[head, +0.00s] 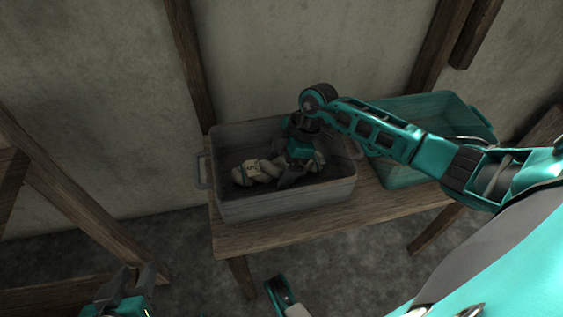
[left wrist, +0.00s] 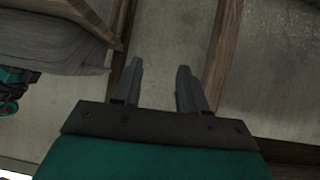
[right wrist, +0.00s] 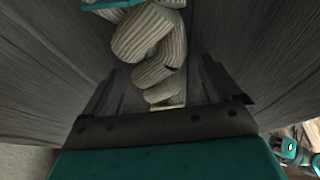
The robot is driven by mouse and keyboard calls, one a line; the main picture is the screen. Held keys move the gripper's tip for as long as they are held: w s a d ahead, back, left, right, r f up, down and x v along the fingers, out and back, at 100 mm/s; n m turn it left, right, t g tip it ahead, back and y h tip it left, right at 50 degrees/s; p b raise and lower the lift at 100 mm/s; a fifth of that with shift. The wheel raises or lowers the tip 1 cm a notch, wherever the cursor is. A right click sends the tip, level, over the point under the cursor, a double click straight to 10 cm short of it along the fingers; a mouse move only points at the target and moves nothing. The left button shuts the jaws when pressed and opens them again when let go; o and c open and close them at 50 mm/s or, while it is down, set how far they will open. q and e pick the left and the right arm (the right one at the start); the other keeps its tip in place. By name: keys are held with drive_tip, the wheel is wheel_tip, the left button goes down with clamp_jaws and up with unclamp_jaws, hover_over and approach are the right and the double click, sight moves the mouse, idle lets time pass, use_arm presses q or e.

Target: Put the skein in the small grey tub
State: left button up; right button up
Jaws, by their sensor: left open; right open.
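The skein (head: 255,171) is a pale, twisted bundle lying inside the grey tub (head: 285,206), towards its left end. My left gripper (head: 137,278) is open and empty, low at the left in the head view, away from the tub. Its parted fingers (left wrist: 157,82) show in the left wrist view.
The tub stands on a wooden bench (head: 385,212) against a plain wall. Wooden posts (head: 75,185) rise at the left. The grey floor in front of the bench looks clear.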

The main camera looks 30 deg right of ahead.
drive_tip(key=p+v, duration=0.4)
drive_tip(key=v, duration=0.6)
drive_tip(key=shift+d+r, duration=0.15)
drive_tip(key=shift+r, duration=0.15)
use_arm(q)
drive_tip(key=shift+s+a+r, duration=0.2)
drive_tip(key=shift+a+r, duration=0.15)
drive_tip(key=shift+r, duration=0.15)
drive_tip(key=shift+s+a+r, duration=0.15)
drive_tip(key=shift+a+r, duration=0.2)
drive_tip(key=shift+r, duration=0.15)
use_arm(e)
drive_tip(key=shift+s+d+r, duration=0.1)
drive_tip(key=shift+d+r, duration=0.15)
drive_tip(key=shift+r, duration=0.35)
drive_tip(key=shift+s, duration=0.1)
